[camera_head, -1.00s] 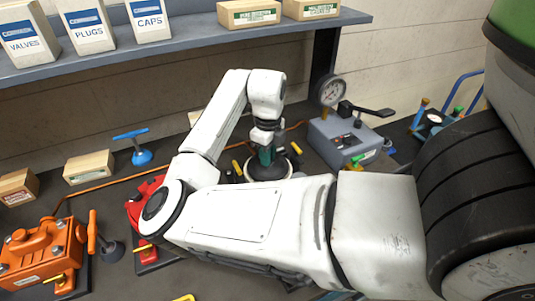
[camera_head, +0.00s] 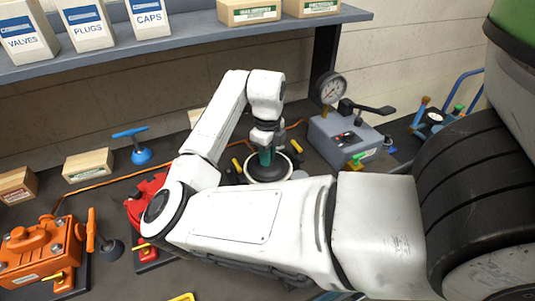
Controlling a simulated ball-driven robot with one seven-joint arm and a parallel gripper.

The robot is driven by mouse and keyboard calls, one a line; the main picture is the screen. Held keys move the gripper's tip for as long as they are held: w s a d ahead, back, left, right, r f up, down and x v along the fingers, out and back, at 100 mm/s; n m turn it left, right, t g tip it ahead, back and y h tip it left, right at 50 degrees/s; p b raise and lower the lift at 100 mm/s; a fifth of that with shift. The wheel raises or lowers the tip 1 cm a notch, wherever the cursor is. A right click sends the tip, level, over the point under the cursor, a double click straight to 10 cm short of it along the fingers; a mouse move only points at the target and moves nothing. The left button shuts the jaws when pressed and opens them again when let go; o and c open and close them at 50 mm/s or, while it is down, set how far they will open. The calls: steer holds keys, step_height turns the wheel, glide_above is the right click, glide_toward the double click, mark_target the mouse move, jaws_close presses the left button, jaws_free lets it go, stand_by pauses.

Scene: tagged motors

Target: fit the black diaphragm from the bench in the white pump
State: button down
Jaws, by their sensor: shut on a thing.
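My gripper (camera_head: 265,151) points down in the middle of the bench, beyond my bent arm. It is shut on the black diaphragm (camera_head: 265,172), a dark round piece below a teal part between the fingers. The white pump (camera_head: 250,180) shows as a pale round rim around and under the diaphragm. My forearm hides the pump's near side. I cannot tell whether the diaphragm is fully seated or just above the rim.
An orange pump (camera_head: 38,252) and a partly hidden red one (camera_head: 147,200) stand on the left. A grey gauge box (camera_head: 345,138) stands right of the gripper. Small cartons (camera_head: 88,165) and a blue valve handle (camera_head: 140,150) are behind left. A shelf (camera_head: 180,47) runs along the back.

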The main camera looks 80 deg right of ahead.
steer(key=shift+f+b, duration=0.4)
steer(key=shift+f, duration=0.25)
steer(key=c, duration=1)
jaws_free()
steer(key=shift+r+p, duration=2.4)
steer(key=shift+r, duration=0.65)
step_height(320, 180, up, 11)
steer(key=b, duration=0.2)
steer(key=shift+f, duration=0.15)
